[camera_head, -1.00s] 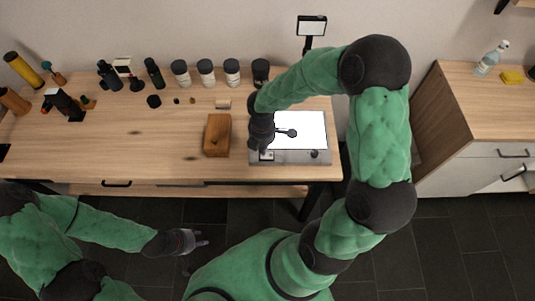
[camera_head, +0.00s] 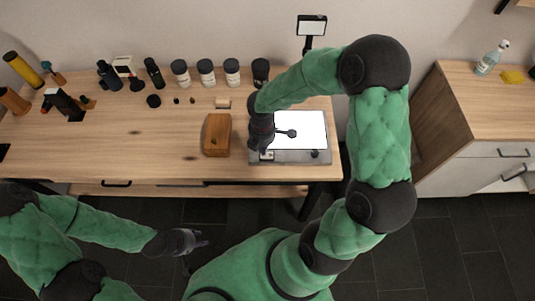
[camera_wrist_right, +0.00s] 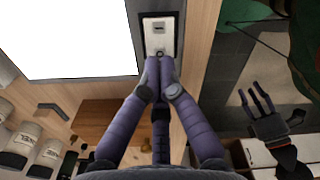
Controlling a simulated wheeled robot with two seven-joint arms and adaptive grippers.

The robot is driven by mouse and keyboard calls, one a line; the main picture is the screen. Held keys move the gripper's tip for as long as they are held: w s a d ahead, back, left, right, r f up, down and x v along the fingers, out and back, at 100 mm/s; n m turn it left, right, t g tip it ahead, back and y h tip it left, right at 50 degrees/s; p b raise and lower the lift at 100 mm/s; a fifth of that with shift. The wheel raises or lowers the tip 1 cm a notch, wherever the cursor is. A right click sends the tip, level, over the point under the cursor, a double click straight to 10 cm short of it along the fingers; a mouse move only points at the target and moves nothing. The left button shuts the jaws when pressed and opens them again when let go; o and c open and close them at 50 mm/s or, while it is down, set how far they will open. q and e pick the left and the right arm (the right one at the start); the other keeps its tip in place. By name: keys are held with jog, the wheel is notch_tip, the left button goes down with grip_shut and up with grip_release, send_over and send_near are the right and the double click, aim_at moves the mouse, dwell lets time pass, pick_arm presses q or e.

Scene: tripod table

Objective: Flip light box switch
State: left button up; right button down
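The light box (camera_head: 318,157) lies on the table, its white panel bright in a grey frame. Its switch plate (camera_head: 267,156) is at the front left corner. In the right wrist view the switch plate (camera_wrist_right: 158,28) is pale, in a dark surround, with a small rocker in it. My right gripper (camera_wrist_right: 159,62) has its fingertips together at the near end of the plate; I cannot tell whether they touch it. In the head view the right gripper (camera_head: 262,150) is over that corner. My left gripper (camera_head: 203,239) is empty, fingers apart, off the table's front.
A wooden block (camera_head: 217,135) stands left of the light box. Several jars and bottles (camera_head: 206,72) line the back of the table (camera_head: 100,155). A small screen on a stand (camera_head: 311,26) rises behind the box. A cabinet (camera_head: 460,125) stands at right.

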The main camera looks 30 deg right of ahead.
jog(key=shift+f+b, duration=0.65)
jog(key=shift+f, duration=0.35)
dwell(0.5)
jog(key=shift+r, duration=0.1)
jog(key=shift+r+p, duration=3.3)
jog(key=shift+r, duration=0.2)
jog(key=shift+f, duration=0.15)
jog(key=s+a+f+m+y, duration=0.1)
jog(key=a+f+m, duration=0.1)
jog(key=a+f, duration=0.1)
jog(key=s+a+f+m+y, duration=0.1)
jog(key=a+f+m, duration=0.2)
jog(key=s+a+f+m+y, duration=0.1)
jog(key=s+a+f+m, duration=0.1)
jog(key=a+f+m, duration=0.1)
jog(key=shift+a+f+b, duration=0.3)
jog(key=shift+f, duration=0.1)
jog(key=s+a+f+m+y, duration=0.1)
jog(key=s+a+f+m, duration=0.4)
jog(key=m, duration=0.7)
notch_tip(320, 180, down, 4)
jog(key=shift+s+r+b, duration=0.1)
jog(key=shift+s+b, duration=0.2)
jog(key=shift+s, duration=0.85)
